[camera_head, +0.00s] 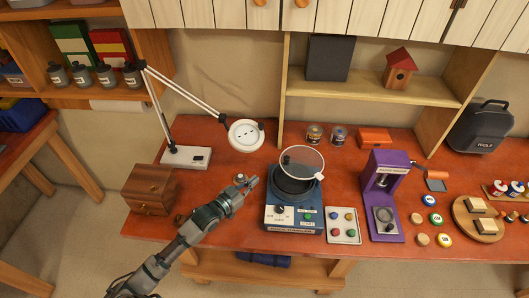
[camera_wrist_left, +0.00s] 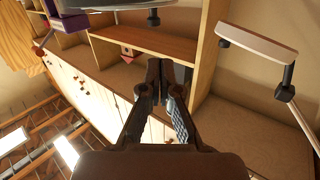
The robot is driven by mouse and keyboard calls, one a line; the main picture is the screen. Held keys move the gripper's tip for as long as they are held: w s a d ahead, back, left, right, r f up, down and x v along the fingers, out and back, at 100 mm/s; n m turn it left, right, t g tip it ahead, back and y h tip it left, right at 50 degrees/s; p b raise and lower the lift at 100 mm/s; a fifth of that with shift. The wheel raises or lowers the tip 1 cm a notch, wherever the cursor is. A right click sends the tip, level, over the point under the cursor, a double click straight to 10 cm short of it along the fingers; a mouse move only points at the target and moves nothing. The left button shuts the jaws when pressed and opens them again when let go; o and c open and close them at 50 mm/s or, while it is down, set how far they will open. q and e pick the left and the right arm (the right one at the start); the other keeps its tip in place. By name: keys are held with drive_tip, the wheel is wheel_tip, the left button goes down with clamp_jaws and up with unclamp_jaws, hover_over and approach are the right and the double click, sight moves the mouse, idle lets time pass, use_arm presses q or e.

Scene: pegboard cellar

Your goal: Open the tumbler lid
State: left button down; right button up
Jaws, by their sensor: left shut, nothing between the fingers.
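The blue rock tumbler (camera_head: 294,218) stands on the red-brown bench, with a dark round drum on top. Its round see-through lid (camera_head: 302,161) is tilted up at the back of the drum, with a small pale tab at its right edge. My left gripper (camera_head: 252,182) is just left of the drum, apart from the lid. The left wrist view shows its fingers (camera_wrist_left: 160,68) closed together with nothing between them. A grey rounded edge at the top of that view may be the lid; I cannot be sure. My right gripper is not in view.
A white desk lamp (camera_head: 186,157) and a wooden drawer box (camera_head: 150,190) stand to the left. A tray of coloured buttons (camera_head: 343,226) and a purple press (camera_head: 386,195) stand close on the tumbler's right. Jars (camera_head: 314,133) stand behind. Bench between lamp and tumbler is mostly clear.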

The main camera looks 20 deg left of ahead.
use_arm(q)
approach(286, 161)
drive_tip(key=shift+n, duration=0.3)
drive_tip(key=x, duration=0.3)
drive_tip(key=a+p+x, duration=0.1)
drive_tip(key=x, duration=0.2)
drive_tip(key=shift+w+a+r, duration=0.1)
drive_tip(key=shift+w, duration=0.15)
drive_tip(key=shift+w+d, duration=0.3)
drive_tip(key=shift+w, duration=0.1)
drive_tip(key=shift+d, duration=0.35)
